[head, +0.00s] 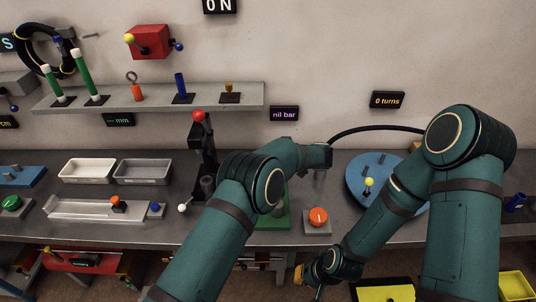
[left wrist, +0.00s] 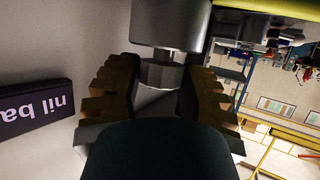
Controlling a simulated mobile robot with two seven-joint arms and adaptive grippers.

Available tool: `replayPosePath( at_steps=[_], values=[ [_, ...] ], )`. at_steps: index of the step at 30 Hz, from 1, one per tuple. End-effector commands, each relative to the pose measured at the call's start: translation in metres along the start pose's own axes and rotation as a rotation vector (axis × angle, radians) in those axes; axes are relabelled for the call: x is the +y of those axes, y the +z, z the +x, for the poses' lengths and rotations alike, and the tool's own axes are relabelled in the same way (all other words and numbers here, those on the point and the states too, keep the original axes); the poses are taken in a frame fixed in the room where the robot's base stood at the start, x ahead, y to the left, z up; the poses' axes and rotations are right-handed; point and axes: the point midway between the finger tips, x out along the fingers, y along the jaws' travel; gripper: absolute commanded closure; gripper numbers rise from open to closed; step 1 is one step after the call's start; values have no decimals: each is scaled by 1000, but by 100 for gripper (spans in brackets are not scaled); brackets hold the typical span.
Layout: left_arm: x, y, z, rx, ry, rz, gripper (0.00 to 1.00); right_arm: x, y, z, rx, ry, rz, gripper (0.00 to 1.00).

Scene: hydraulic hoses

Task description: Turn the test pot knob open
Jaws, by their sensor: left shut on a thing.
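An orange-red round knob (head: 318,217) with a pale mark sits on a grey block on the bench, right of a green base (head: 270,219) that my left arm partly covers. My left gripper (head: 320,168) is above and behind the knob, apart from it. In the left wrist view its brown ridged fingers (left wrist: 160,92) are shut on a grey metal hex fitting (left wrist: 162,74) below a wider grey cylinder (left wrist: 170,24). A black hose (head: 375,129) arches right from near this gripper. My right gripper (head: 314,274) is low, in front of the bench edge; its fingers are too small to read.
A blue round plate (head: 358,180) with a yellow-knobbed lever stands right of the knob, partly behind my right arm. A black press with a red ball (head: 199,116) stands left. Trays (head: 88,171) and a shelf (head: 150,99) are further left. A "nil bar" sign (head: 284,114) hangs behind.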

Motion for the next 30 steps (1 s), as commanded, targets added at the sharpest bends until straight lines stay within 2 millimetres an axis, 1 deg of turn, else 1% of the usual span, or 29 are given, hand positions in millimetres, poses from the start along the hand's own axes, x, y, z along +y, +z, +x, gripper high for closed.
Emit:
replayPosePath(
  at_steps=[13, 14, 15, 16, 17, 26, 30],
  values=[
    [0, -1, 2, 2, -12, -5, 96, 0, 0, 1, 0, 0, 0, 100],
    [0, -1, 2, 2, -12, -5, 54, 0, 0, 1, 0, 0, 0, 100],
    [0, -1, 2, 2, -12, -5, 40, 0, 0, 1, 0, 0, 0, 100],
    [0, -1, 2, 2, -12, -5, 29, 0, 0, 1, 0, 0, 0, 100],
    [0, -1, 2, 2, -11, -5, 28, 0, 0, 1, 0, 0, 0, 100],
    [0, 0, 0, 1, -10, -4, 28, 0, 0, 1, 0, 0, 0, 100],
    [0, -1, -11, 1, -9, -5, 28, 0, 0, 1, 0, 0, 0, 100]
  ],
)
